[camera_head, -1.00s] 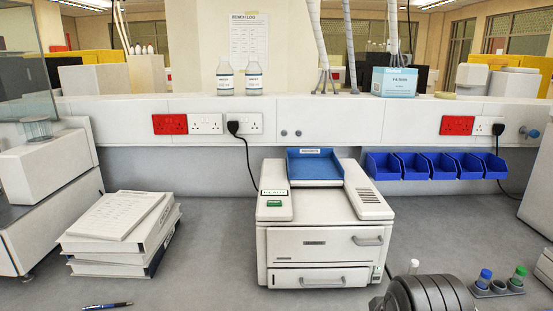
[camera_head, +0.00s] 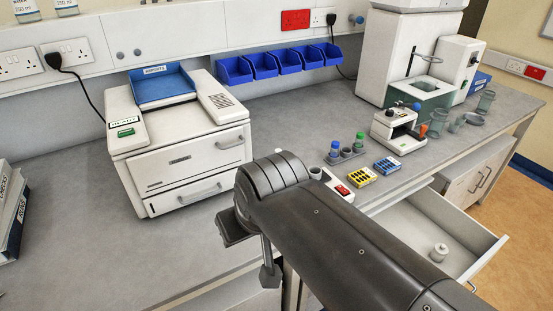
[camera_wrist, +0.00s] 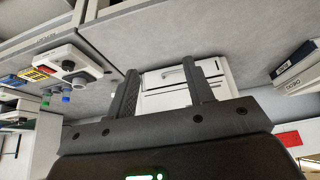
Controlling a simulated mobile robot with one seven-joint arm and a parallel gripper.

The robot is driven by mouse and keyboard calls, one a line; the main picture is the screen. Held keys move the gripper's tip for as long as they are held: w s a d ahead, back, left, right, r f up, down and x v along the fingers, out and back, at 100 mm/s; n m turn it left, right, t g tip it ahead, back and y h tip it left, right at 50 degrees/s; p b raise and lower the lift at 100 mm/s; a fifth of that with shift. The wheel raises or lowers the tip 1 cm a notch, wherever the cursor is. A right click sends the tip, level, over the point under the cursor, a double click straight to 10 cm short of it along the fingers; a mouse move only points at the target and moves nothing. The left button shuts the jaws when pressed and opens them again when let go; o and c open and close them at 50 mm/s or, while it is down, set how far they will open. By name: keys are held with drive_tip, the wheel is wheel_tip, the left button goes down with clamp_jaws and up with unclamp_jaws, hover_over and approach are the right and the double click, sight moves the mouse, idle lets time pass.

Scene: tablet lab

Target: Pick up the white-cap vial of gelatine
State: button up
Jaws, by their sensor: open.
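A small white vial with a white cap (camera_head: 439,252) stands in the open drawer (camera_head: 483,262) at the lower right of the head view. Its label cannot be read, so I cannot tell if it holds gelatine. My gripper (camera_head: 252,252) is left of the drawer, near the bench's front edge, apart from the vial. My arm crosses in front of part of the drawer. In the wrist view my gripper (camera_wrist: 159,66) shows two spread fingers with nothing between them. The vial is not visible in the wrist view.
A white device with a red switch (camera_head: 342,189) sits by my arm. A white printer-like machine (camera_head: 185,150) stands behind my gripper. The bench front left is clear.

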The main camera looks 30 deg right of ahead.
drive_tip(key=shift+r, duration=0.1)
drive_tip(key=w+d+r+g, duration=0.2)
drive_tip(key=w+d+r, duration=0.2)
drive_tip(key=w+r, duration=0.7)
drive_tip(key=g, duration=0.4)
hover_over(278, 150)
wheel_tip(278, 150, down, 6)
wheel_tip(278, 150, down, 17)
drive_tip(key=shift+a+r, duration=0.1)
drive_tip(key=shift+a, duration=0.05)
drive_tip(key=shift+f, duration=2.85)
